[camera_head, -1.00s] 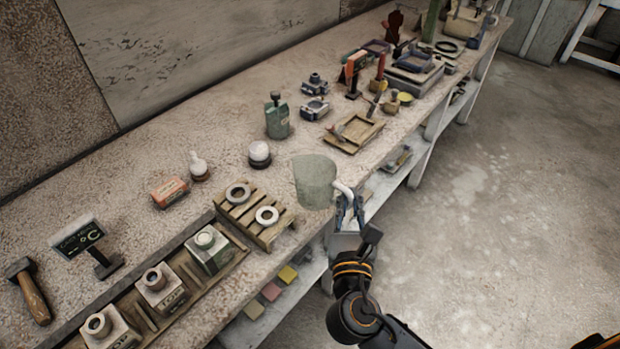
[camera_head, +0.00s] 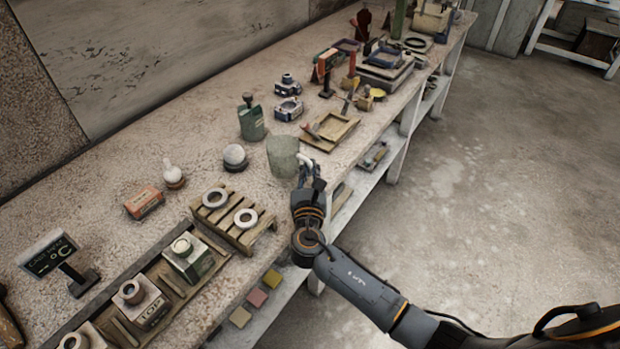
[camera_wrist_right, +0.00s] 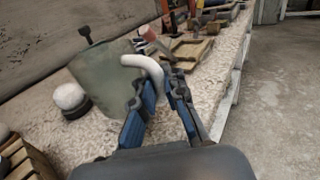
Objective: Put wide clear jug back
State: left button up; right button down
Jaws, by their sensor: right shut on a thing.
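The wide clear jug (camera_head: 283,157) is a greenish, see-through vessel with a white handle (camera_head: 305,160). My right gripper (camera_head: 311,178) is shut on that handle at the jug's right side. In the right wrist view the jug (camera_wrist_right: 105,92) looks upright, and the blue-padded fingers of my right gripper (camera_wrist_right: 165,97) are on its white handle. The jug is at the bench's front part, between the wooden pallet and the wooden tray. I cannot tell whether its base touches the bench top. My left gripper is not in view.
The slatted pallet (camera_head: 232,222) with two rings is front left. A wooden tray (camera_head: 330,131) lies to the right. The bench (camera_head: 110,185) has bare room at left.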

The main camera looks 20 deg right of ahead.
jog(key=shift+w+d+f, duration=0.1)
jog(key=shift+w+f, duration=0.15)
notch_tip(320, 180, down, 2)
jog(key=shift+w+f, duration=0.15)
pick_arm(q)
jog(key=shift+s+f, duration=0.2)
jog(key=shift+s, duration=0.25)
pick_arm(e)
jog(key=shift+f, duration=0.55)
jog(key=c, duration=1.4)
grip_release()
jog(key=shift+s, duration=0.35)
pick_arm(q)
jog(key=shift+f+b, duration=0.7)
jog(key=shift+b, duration=0.1)
pick_arm(e)
jog(key=v, duration=1.1)
jog(key=shift+s, duration=0.2)
